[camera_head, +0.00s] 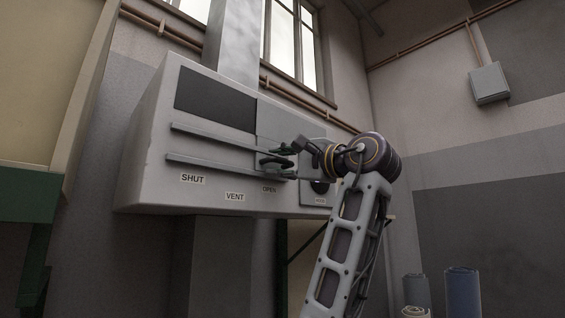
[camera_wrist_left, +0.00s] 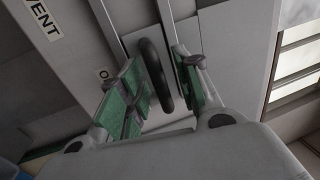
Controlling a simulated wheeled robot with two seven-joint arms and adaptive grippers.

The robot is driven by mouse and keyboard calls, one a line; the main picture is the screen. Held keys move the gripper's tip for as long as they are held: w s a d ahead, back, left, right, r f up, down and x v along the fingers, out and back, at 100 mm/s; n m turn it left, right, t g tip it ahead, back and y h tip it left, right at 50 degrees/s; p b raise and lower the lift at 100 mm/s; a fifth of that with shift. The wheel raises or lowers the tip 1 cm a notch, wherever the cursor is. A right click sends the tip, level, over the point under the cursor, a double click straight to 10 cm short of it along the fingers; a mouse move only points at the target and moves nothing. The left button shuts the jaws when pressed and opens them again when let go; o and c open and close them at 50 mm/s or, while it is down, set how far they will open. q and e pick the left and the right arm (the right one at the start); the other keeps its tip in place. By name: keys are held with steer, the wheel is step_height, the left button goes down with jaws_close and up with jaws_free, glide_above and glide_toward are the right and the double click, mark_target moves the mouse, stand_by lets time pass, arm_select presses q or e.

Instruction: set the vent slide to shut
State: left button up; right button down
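The dark panel (camera_head: 214,102) left of the plate is uncovered. The slide's black rounded handle (camera_wrist_left: 156,75) shows in the left wrist view. My left gripper (camera_head: 277,157) is at the handle. Its green-padded fingers (camera_wrist_left: 163,90) are apart, one on each side of the handle, with a gap visible on the right. My right gripper is out of view.
The lower rail (camera_head: 215,168) runs left below the plate. A small panel with a dark round knob (camera_head: 319,187) sits right of the slide, partly behind my arm. A VENT label (camera_head: 235,197) is below the rails. The housing front toward SHUT looks clear.

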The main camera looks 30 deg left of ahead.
arm_select(q)
steer(key=shift+c, duration=0.2)
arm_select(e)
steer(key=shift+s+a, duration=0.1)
arm_select(q)
jaws_close()
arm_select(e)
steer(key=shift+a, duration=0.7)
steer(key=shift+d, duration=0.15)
